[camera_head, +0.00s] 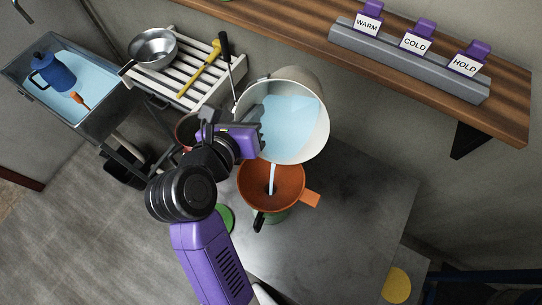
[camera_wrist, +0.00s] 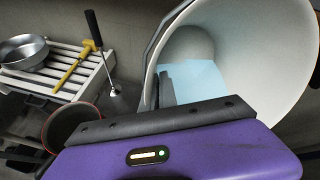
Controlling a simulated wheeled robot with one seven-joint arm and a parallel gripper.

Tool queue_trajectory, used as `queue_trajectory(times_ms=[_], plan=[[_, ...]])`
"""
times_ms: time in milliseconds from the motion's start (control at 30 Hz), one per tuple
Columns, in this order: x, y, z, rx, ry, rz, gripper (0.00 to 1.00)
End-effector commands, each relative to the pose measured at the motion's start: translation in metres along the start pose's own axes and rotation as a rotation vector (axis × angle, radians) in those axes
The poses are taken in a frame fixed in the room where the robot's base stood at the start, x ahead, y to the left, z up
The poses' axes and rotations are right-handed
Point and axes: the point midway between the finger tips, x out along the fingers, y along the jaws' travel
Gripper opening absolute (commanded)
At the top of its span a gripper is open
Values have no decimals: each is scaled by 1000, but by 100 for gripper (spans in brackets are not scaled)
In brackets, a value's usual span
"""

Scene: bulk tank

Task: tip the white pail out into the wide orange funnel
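The white pail (camera_head: 314,137) is tilted over the table, its mouth facing the camera, with pale blue liquid (camera_head: 288,120) inside. A thin pale stream (camera_head: 272,178) runs from its lower lip into the wide orange funnel (camera_head: 287,183) below. My gripper (camera_head: 256,137) is at the pail's left side, shut on its wall. In the wrist view, the pail (camera_wrist: 268,62) fills the upper right and one dark finger (camera_wrist: 166,88) shows inside it, by the liquid. The other finger is hidden. The funnel sits on something green, mostly hidden.
A wooden shelf (camera_head: 300,30) with purple switches marked WARM, COLD and HOLD runs along the wall. A slatted rack (camera_head: 180,85) holds a steel pan (camera_head: 153,48) and a yellow tool. A sink (camera_head: 100,115) holds a blue jug (camera_head: 54,72). The table's right part (camera_head: 370,200) is clear.

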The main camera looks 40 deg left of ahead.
Motion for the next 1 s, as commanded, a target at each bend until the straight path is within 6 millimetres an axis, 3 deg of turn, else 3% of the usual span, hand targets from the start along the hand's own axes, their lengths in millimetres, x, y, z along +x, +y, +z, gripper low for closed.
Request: queue_trajectory(times_ms=[1000], plan=[[-6, -2, 4, 9, -76, -22, 0]])
